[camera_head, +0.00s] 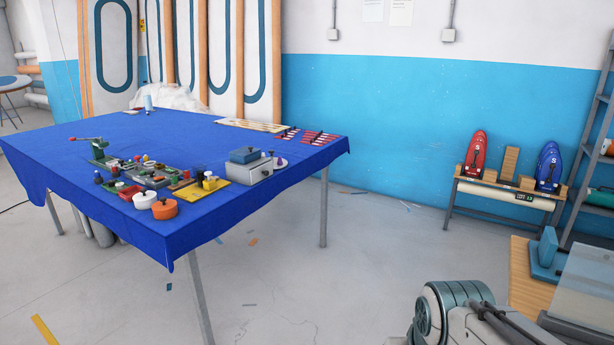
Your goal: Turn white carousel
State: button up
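A blue-covered table (200,130) stands at the left. Near its front edge is a small round white piece (145,200), which looks like the white carousel. It is small in the picture, so its details and turn position cannot be made out. A similar round orange piece (164,209) sits right beside it, to the right. My gripper is not in view, so its state and its distance from the white piece do not show.
Around the white piece are several small coloured parts, a yellow plate (199,190), a grey box (249,168) and a green hand press (97,150). Floor before the table is mostly clear.

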aim_at(275, 166)
jog(key=u, duration=0.15)
jog(key=i, duration=1.95)
jog(key=u, duration=0.4)
jog(key=i, duration=1.65)
jog(key=u, duration=0.25)
